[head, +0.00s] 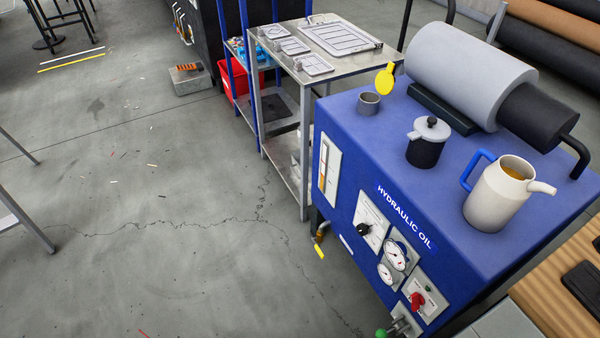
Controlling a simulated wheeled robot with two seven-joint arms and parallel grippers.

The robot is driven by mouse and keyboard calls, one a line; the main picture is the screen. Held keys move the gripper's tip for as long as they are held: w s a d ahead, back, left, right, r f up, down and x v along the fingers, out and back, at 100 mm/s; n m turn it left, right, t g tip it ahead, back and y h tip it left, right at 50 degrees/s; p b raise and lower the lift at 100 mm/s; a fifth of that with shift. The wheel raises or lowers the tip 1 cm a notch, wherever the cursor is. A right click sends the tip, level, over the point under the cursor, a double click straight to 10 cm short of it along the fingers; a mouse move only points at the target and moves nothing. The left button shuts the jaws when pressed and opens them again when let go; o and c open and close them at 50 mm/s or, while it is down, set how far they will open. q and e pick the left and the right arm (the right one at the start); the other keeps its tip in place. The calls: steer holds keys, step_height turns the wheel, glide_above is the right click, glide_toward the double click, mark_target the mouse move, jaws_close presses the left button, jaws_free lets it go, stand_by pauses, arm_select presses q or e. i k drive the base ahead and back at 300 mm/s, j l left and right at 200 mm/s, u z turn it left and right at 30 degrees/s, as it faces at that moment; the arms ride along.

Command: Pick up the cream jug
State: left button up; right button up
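The cream jug (497,204) stands upright on the blue top of the hydraulic oil unit (462,161), near its right front edge. It has a blue handle (474,170) on its left side and a spout (541,188) pointing right. Amber liquid shows through its round open top. Neither of my grippers is in the head view, and nothing touches the jug.
A dark pot with a grey lid (427,142), a small grey cup (369,103) and a yellow cap (384,80) are left of the jug. A grey motor (470,75) lies behind. A wooden surface (568,285) is at lower right. Open floor (150,230) lies left.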

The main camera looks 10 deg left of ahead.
mark_target(506, 182)
steer(key=z, duration=0.55)
steer(key=i+j+z, duration=0.15)
steer(key=z, duration=0.35)
steer(key=i+j+z, duration=0.1)
steer(key=j+z, duration=0.25)
steer(key=z, duration=0.15)
steer(key=j+z, duration=0.3)
steer(key=z, duration=0.15)
steer(key=j+z, duration=0.15)
steer(key=j, duration=0.7)
steer(key=j+z, duration=0.2)
steer(key=j, duration=0.6)
steer(key=k+j+z, duration=0.15)
steer(key=j, duration=0.65)
